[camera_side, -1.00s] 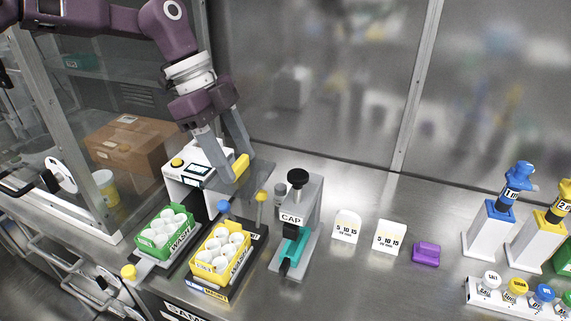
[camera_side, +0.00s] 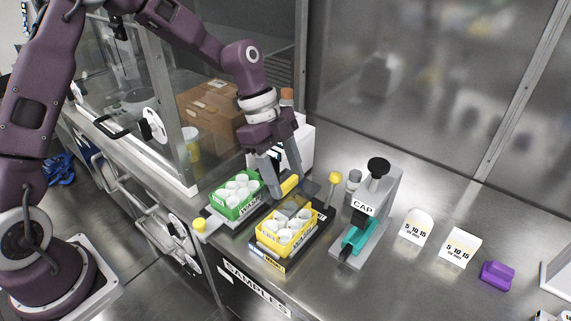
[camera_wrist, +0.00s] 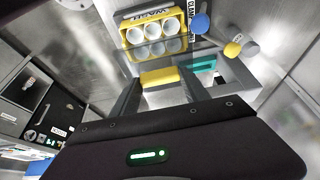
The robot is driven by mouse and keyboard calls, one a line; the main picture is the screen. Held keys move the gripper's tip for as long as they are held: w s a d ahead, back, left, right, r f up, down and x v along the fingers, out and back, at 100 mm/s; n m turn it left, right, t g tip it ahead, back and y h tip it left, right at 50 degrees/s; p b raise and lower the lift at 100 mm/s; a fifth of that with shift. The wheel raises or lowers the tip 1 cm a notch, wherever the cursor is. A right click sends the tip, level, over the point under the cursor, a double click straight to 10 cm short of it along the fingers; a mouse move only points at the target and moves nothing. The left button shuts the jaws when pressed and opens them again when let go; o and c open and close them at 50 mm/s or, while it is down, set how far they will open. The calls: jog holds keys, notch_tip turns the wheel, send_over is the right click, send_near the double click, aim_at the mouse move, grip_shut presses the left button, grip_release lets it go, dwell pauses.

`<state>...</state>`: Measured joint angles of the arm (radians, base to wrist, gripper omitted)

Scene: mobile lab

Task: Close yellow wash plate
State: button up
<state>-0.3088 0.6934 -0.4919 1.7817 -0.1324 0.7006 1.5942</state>
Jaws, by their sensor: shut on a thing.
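The yellow wash plate is a yellow rack (camera_side: 262,240) of white cups, on a dark base right of the green rack. It also shows at the top of the wrist view (camera_wrist: 188,28). My gripper (camera_side: 285,188) is shut on a yellow handle (camera_side: 290,184) behind the rack. The handle lies between both fingers in the wrist view (camera_wrist: 160,77). A clear plate (camera_side: 299,202) extends from the handle toward the rack, apparently over its back edge. Whether the plate touches the rack cannot be told.
A green rack (camera_side: 225,204) of white cups stands left. A yellow-knobbed lever (camera_side: 335,178) stands behind right. The grey CAP press (camera_side: 384,205) is further right, then two white number cards (camera_side: 459,247) and a purple block (camera_side: 497,274). A glass enclosure is behind left.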

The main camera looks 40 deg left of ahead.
jog(key=shift+f, duration=2.85)
jog(key=shift+f, duration=1.65)
jog(key=o, duration=1.4)
jog(key=v, duration=0.7)
